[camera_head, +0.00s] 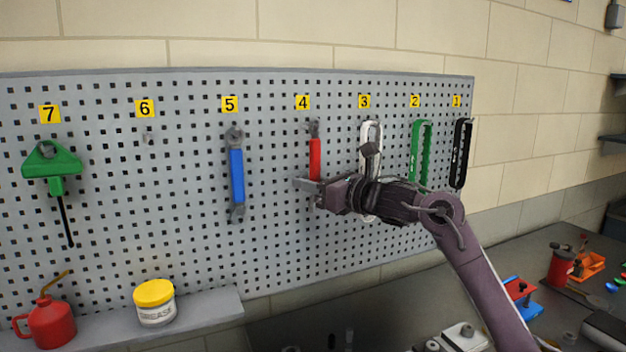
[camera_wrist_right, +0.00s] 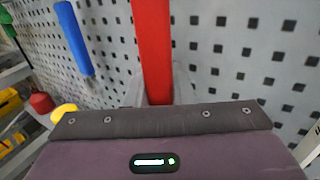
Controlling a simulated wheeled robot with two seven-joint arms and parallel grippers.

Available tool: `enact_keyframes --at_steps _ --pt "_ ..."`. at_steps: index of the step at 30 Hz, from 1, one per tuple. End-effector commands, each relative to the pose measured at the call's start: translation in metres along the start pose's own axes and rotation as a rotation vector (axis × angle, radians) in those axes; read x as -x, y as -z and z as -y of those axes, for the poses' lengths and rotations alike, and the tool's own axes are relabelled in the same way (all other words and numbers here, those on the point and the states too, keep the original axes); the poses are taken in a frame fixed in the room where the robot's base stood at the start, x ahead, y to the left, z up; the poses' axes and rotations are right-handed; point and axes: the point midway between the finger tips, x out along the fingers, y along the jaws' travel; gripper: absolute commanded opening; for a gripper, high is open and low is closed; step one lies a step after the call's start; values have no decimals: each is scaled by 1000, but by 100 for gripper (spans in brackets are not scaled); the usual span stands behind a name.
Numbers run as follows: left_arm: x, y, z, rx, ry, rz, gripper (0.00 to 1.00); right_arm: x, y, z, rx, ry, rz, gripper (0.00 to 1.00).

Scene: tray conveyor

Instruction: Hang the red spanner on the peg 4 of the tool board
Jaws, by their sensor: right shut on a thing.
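The red spanner (camera_head: 315,158) is upright against the tool board (camera_head: 190,200), with its grey upper end just below the yellow label of peg 4 (camera_head: 303,103). I cannot tell whether its end is on the peg. My right gripper (camera_head: 308,184) is shut on the lower part of the red spanner. In the right wrist view the red handle (camera_wrist_right: 152,50) rises from between the fingers, in front of the perforated board. The spanner's lower end is hidden by the gripper. My left gripper is not in view.
A blue spanner (camera_head: 237,175) hangs at label 5, left of the red one. White (camera_head: 371,135), green (camera_head: 421,150) and black (camera_head: 461,152) tools hang to the right. Peg 6 (camera_head: 148,138) is empty. A green tool (camera_head: 52,162) hangs at 7, above an oil can (camera_head: 50,325) and grease tub (camera_head: 155,303).

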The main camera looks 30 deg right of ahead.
Motion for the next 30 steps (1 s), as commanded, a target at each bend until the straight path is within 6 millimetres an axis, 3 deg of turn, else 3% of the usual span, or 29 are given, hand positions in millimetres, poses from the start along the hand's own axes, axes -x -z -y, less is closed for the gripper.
enact_keyframes --at_steps 6,30 --pt "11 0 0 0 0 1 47 -12 -2 6 -2 0 1 0" --pt "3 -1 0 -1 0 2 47 -22 13 14 -4 7 -4 0"
